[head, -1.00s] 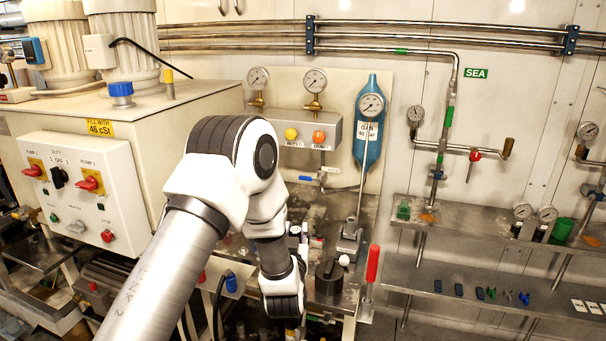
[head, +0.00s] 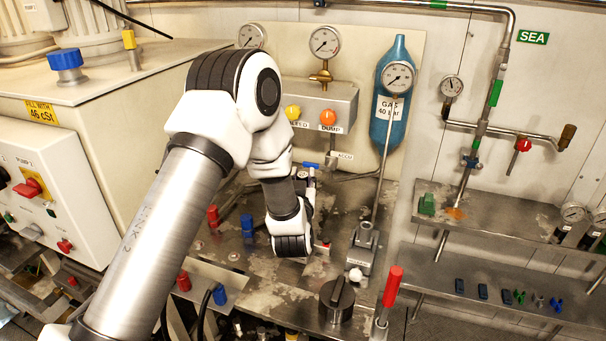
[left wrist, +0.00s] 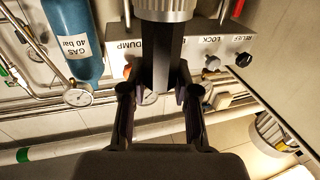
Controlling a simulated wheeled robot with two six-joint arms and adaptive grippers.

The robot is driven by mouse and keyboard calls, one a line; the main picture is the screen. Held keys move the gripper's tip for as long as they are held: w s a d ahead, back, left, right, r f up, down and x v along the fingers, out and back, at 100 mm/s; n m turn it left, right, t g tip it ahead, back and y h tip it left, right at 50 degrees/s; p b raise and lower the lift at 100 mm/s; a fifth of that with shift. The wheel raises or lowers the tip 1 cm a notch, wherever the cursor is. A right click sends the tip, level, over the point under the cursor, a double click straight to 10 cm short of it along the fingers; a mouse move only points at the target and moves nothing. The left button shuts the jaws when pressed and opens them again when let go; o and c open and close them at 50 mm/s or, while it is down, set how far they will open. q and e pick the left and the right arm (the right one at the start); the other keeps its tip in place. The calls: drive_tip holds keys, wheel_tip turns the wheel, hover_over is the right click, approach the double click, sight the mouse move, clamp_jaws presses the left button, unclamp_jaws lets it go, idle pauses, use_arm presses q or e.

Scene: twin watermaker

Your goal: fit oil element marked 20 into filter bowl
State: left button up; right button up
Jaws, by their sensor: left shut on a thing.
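My left gripper (left wrist: 158,95) is shut on a dark, straight-sided piece (left wrist: 161,62). At its far end is a pale ribbed cylinder (left wrist: 166,9), cut off by the top edge of the left wrist view. It looks like the oil element, but no number 20 can be read on it. In the head view the left arm reaches over the bench, and its wrist hides the fingers and the held piece. My right gripper is not in view.
The steel bench (head: 283,293) has bare patches around the canister. A red-handled lever (head: 392,287) stands right of it. A blue gas bottle (head: 393,110) and gauges (head: 325,42) are behind. A shelf with small parts (head: 480,272) lies to the right.

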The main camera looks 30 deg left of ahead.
use_arm(q)
drive_tip(key=shift+a+f, duration=0.15)
drive_tip(key=shift+f, duration=0.05)
drive_tip(key=shift+w+a+f+b, duration=0.1)
drive_tip(key=shift+w+f+b, duration=0.05)
drive_tip(key=shift+f+b, duration=0.3)
drive_tip(key=shift+w+a+f+b, duration=0.15)
drive_tip(key=shift+f+b, duration=0.1)
drive_tip(key=shift+f, duration=0.25)
drive_tip(key=f+b, duration=0.3)
drive_tip(key=shift+s+d+f, duration=0.15)
drive_tip(key=shift+d+f, duration=0.1)
drive_tip(key=shift+f, duration=0.4)
drive_tip(key=shift+r, duration=0.15)
drive_tip(key=shift+f+b, duration=3.15)
drive_tip(key=shift+f, duration=0.6)
drive_tip(key=shift+r, duration=0.1)
